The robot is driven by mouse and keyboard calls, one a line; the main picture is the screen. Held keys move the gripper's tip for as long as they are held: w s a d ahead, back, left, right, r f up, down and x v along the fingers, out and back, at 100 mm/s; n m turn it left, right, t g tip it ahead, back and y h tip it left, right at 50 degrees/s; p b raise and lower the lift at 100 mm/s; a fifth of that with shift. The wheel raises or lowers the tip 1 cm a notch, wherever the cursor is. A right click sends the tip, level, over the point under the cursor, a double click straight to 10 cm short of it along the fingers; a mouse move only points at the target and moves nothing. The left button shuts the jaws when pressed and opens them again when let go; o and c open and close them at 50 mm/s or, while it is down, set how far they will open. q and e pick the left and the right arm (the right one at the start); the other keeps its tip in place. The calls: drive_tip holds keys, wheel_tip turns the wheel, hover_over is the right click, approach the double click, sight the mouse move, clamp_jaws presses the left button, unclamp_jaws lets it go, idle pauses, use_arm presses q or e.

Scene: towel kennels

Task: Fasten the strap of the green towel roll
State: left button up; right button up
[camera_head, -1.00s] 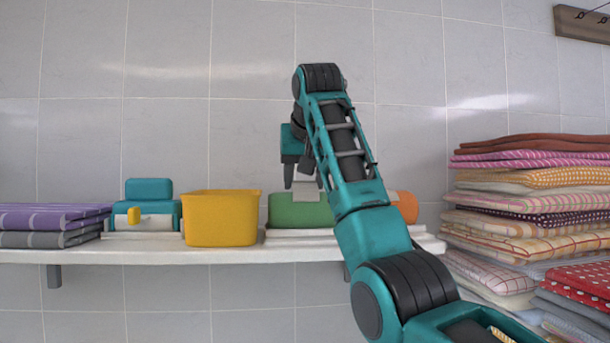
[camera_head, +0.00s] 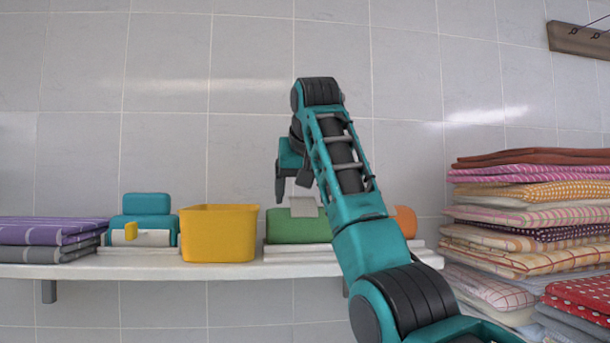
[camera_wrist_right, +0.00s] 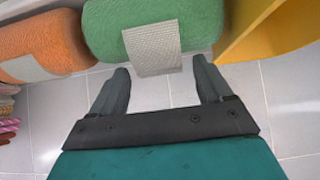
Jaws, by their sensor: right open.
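The green towel roll (camera_head: 283,228) lies on the shelf, partly behind my right arm in the head view. A pale strap (camera_head: 306,208) crosses it. In the wrist view the green roll (camera_wrist_right: 105,30) is at the top, with the strap's woven white end (camera_wrist_right: 153,48) lying over its near side, its tip reaching past the roll's lower edge. My right gripper (camera_wrist_right: 161,70) is open and empty, its fingers apart on either side of the strap's end, just short of the roll; it also shows in the head view (camera_head: 291,190). My left gripper is out of view.
An orange roll (camera_wrist_right: 42,48) with its own pale strap lies beside the green one. A yellow bin (camera_head: 219,234) stands close on the other side. Further left are a teal roll (camera_head: 148,204) and folded purple towels (camera_head: 55,230). Stacked towels (camera_head: 530,220) stand at right.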

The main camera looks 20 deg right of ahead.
drive_tip(key=b+v, duration=0.4)
drive_tip(key=v, duration=0.8)
drive_tip(key=shift+s+r, duration=0.15)
drive_tip(key=shift+s, duration=0.1)
drive_tip(key=w+a+f+n+t, duration=0.1)
drive_tip(key=w+a+f+t, duration=0.2)
drive_tip(key=w+f+t, duration=0.15)
drive_tip(key=s+d+f+m+t+h+p, duration=0.1)
drive_tip(key=s+d+f+t+h+p, duration=0.1)
drive_tip(key=s+f+t, duration=0.4)
drive_tip(key=shift+g, duration=0.95)
drive_tip(key=x, duration=0.4)
drive_tip(key=p+x, duration=0.1)
drive_tip(key=x, duration=0.3)
drive_tip(key=p+x, duration=0.1)
drive_tip(key=x, duration=0.3)
drive_tip(key=shift+d+r, duration=0.3)
drive_tip(key=shift+d, duration=0.05)
